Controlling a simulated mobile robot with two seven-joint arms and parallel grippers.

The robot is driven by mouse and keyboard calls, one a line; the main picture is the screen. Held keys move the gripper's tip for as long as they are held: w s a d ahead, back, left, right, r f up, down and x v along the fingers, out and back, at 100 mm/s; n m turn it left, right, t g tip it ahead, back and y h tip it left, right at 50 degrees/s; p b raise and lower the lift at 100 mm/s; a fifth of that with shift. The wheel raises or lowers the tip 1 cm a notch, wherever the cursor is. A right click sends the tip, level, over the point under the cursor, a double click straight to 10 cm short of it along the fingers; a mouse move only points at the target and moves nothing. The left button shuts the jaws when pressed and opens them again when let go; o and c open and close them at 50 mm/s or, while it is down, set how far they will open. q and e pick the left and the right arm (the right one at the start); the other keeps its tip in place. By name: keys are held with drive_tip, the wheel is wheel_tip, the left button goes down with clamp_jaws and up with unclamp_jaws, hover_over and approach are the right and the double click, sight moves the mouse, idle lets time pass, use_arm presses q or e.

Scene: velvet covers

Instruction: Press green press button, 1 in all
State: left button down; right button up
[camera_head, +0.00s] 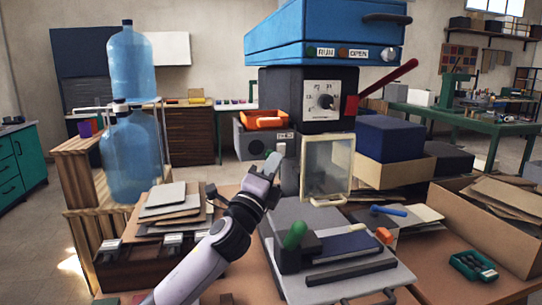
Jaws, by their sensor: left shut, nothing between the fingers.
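A blue press lid (325,30) is at the top middle of the head view. Its front edge carries a small green button (311,52) beside the label RUN, a brownish button (343,52) beside the label OPEN, and a pale round knob (389,54). My left gripper (274,158) is shut and empty. It is in front of the machine, below and to the left of the green button, clear of it in the picture. My right gripper is not in view.
Below the lid are a dark dial box (310,97), a red lever (388,88) and a framed clear panel (327,166). A rounded green knob (295,235) stands on the grey unit in front. Stacked boards (170,201) and a cardboard box (499,222) flank it.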

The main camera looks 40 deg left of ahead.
use_arm(q)
drive_tip(key=shift+w+a, duration=0.25)
drive_tip(key=shift+a, duration=0.05)
drive_tip(key=shift+w+a, duration=0.4)
drive_tip(key=shift+a, duration=0.05)
idle(0.8)
idle(0.4)
drive_tip(key=shift+s+d, duration=0.7)
drive_tip(key=shift+d, duration=0.05)
drive_tip(key=s+d+p, duration=0.1)
drive_tip(key=s+d, duration=0.2)
drive_tip(key=shift+s+d, duration=0.1)
drive_tip(key=shift+d, duration=0.3)
idle(0.8)
